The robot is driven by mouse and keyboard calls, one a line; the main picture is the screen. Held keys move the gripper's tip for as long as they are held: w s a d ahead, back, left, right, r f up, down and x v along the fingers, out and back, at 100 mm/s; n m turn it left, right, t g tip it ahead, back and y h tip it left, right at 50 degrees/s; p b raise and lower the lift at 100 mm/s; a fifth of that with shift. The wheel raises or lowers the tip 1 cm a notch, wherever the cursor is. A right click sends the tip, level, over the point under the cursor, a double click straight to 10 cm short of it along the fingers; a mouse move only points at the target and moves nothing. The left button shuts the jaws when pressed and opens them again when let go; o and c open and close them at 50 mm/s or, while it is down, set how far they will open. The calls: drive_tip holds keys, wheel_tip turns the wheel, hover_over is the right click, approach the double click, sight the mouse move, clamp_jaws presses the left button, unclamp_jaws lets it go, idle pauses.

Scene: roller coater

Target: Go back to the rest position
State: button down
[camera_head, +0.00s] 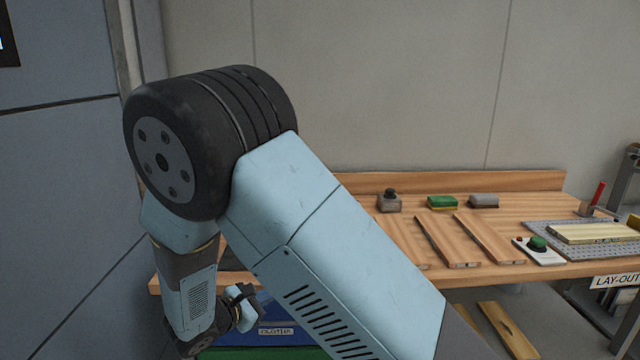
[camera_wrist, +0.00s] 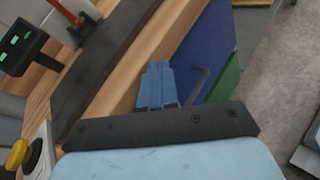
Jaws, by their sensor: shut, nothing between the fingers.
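My gripper (camera_wrist: 156,86) shows in the wrist view as two blue fingers side by side, shut with nothing between them. They stick out past a dark bar on a pale blue body. In the head view my arm is bent, with its dark round joint high up and its forearm hanging down at the left. The arm's lower end is at the left front of the wooden bench (camera_head: 400,225), near a blue labelled front (camera_head: 277,331). The fingertips cannot be made out there.
On the bench are a green sponge (camera_head: 442,202), a grey block (camera_head: 484,200), several boards, a white box with a green button (camera_head: 538,250) and a perforated plate (camera_head: 600,250). The wrist view shows a yellow knob (camera_wrist: 17,154), a dark device with green lights (camera_wrist: 22,46) and grey floor (camera_wrist: 270,80).

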drive_tip(key=s+d+r+m+g+y, duration=0.1)
drive_tip(key=d+r+m+g, duration=0.6)
drive_tip(key=d, duration=0.6)
drive_tip(key=s+d+r+m+g+y, duration=0.1)
drive_tip(key=s+d+r+m+g, duration=0.1)
drive_tip(key=d+r+m, duration=0.65)
drive_tip(key=s+d+r+m+t+y, duration=0.1)
drive_tip(key=s+d+r+m+y, duration=0.2)
drive_tip(key=s+d+r, duration=0.3)
drive_tip(key=s+d+r+m+t+y, duration=0.2)
drive_tip(key=s+d+r+m, duration=0.3)
drive_tip(key=s+d, duration=0.4)
drive_tip(key=shift+s+r+m+y, duration=0.4)
drive_tip(key=shift+s+y, duration=0.3)
drive_tip(key=shift+s, duration=0.1)
